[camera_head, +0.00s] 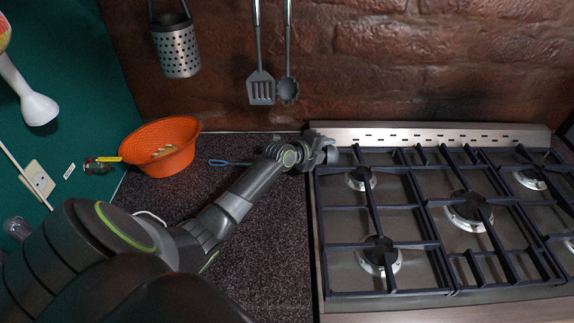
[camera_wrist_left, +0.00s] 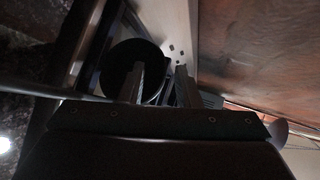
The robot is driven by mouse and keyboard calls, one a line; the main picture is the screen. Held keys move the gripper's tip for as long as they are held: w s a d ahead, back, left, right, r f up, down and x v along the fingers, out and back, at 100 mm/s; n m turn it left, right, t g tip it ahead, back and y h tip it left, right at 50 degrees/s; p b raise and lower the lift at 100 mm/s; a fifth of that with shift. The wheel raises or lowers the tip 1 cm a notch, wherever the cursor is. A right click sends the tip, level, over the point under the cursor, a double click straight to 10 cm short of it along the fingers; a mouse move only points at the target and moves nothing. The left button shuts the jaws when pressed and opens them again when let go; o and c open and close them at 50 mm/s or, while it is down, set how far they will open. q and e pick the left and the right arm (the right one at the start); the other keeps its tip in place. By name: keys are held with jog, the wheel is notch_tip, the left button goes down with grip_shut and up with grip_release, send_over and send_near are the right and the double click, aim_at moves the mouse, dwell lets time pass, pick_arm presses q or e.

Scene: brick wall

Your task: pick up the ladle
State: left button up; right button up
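A long utensil with a blue looped handle (camera_head: 230,163) lies on the dark counter, left of the stove. It may be the ladle; my left arm hides its other end. My left gripper (camera_head: 324,151) is low over the back left corner of the stove, to the right of that handle. In the left wrist view its two fingers (camera_wrist_left: 160,85) stand apart, and I see nothing clasped between them. A thin dark rod comes in from the left there, in front of the wrist; I cannot tell if it is the handle. My right gripper is not in view.
The gas stove (camera_head: 445,296) with raised grates fills the right. An orange colander (camera_head: 160,146) stands at the counter's back left. A slotted spatula (camera_head: 261,87), a grey spoon (camera_head: 288,91) and a perforated metal holder (camera_head: 177,50) hang on the brick wall.

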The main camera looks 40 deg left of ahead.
pick_arm(q)
jog(key=shift+w, duration=0.1)
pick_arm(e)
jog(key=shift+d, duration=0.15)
pick_arm(q)
grip_shut()
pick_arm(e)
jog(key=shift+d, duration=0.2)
pick_arm(q)
jog(key=shift+r, duration=0.1)
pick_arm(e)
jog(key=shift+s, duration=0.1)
